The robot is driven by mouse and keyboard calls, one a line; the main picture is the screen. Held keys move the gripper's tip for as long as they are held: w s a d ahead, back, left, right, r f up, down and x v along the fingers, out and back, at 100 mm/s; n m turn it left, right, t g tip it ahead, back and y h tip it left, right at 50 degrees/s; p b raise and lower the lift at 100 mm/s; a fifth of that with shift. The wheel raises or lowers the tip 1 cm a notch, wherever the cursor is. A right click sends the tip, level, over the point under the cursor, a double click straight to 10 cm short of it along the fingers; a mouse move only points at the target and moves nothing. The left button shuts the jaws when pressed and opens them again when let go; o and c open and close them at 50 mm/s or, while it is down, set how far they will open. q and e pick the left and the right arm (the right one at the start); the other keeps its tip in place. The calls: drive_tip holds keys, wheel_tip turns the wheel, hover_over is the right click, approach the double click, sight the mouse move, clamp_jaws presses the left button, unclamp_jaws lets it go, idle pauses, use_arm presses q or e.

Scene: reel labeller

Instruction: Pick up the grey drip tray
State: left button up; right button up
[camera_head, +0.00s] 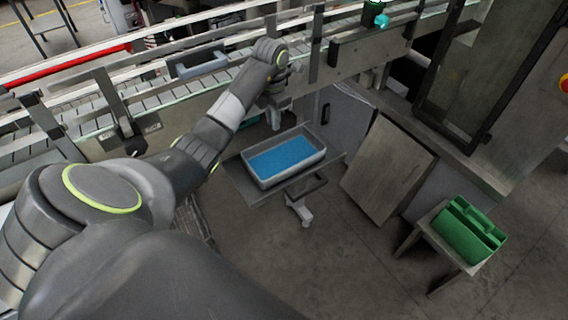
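The grey drip tray (258,182) is a shallow rectangular tray with a blue surface inside. It sits level on a flat grey shelf (240,187) below the conveyor, near the middle of the head view. My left arm reaches in from the left. Its gripper (274,122) points down by the tray's far left side, near the rim. The fingers are small and seen edge-on, so I cannot tell whether they are open or touch the tray. My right gripper is not in view.
The conveyor (130,92) and its rails run behind and above the tray. A grey cabinet panel (388,170) stands to the right. A green container (468,232) sits on a small stand at the lower right. The floor in front is mostly clear.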

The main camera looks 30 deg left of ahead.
sight(273, 139)
use_arm(q)
drive_tip(key=shift+a+f+b, duration=0.1)
drive_tip(key=shift+f+b, duration=1.75)
drive_tip(key=shift+f, duration=0.4)
wheel_tip(273, 139, down, 3)
drive_tip(key=b, duration=0.2)
drive_tip(key=shift+a+b, duration=0.1)
drive_tip(key=shift+b, duration=0.25)
drive_tip(key=shift+f, duration=0.45)
drive_tip(key=shift+r, duration=0.1)
clamp_jaws()
